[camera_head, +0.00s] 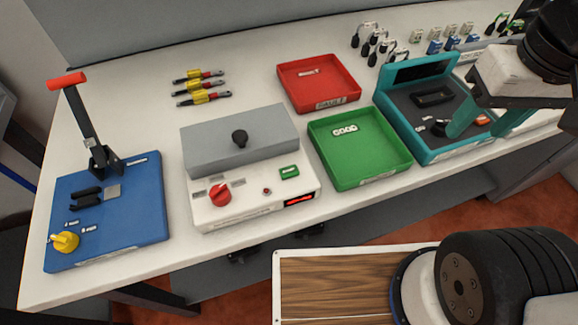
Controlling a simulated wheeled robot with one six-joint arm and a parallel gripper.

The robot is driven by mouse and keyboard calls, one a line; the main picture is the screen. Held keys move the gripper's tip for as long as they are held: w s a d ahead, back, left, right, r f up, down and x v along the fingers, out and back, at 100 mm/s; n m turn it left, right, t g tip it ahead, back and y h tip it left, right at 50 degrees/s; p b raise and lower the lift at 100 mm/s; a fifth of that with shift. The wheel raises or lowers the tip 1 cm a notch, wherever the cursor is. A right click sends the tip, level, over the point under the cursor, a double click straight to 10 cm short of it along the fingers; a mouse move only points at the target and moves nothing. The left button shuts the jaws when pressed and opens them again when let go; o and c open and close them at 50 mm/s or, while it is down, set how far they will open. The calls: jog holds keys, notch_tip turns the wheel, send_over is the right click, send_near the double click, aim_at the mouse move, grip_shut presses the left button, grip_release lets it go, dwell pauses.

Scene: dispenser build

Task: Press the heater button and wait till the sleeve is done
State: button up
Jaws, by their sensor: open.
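The heater (240,205) is a white box with a closed grey lid (215,150) and a black knob on top. Its front panel has a red rotary knob (220,194), a small red round button or light (267,191), a green-framed rectangle (289,172) and a lit red display (299,200) too small to read. No sleeve can be made out; the inside of the heater is hidden by the lid. My gripper (474,130) is at the right, over the teal case, its teal fingers apart, well away from the heater.
A green tray (372,178) and a red tray (346,99) stand right of the heater, beside the teal case (425,157). A blue base (125,240) with a red-handled lever press is at left. Yellow-red tools (203,97) lie behind. Small connectors stand at back right.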

dwell(0.3)
grip_shut()
dwell(1.6)
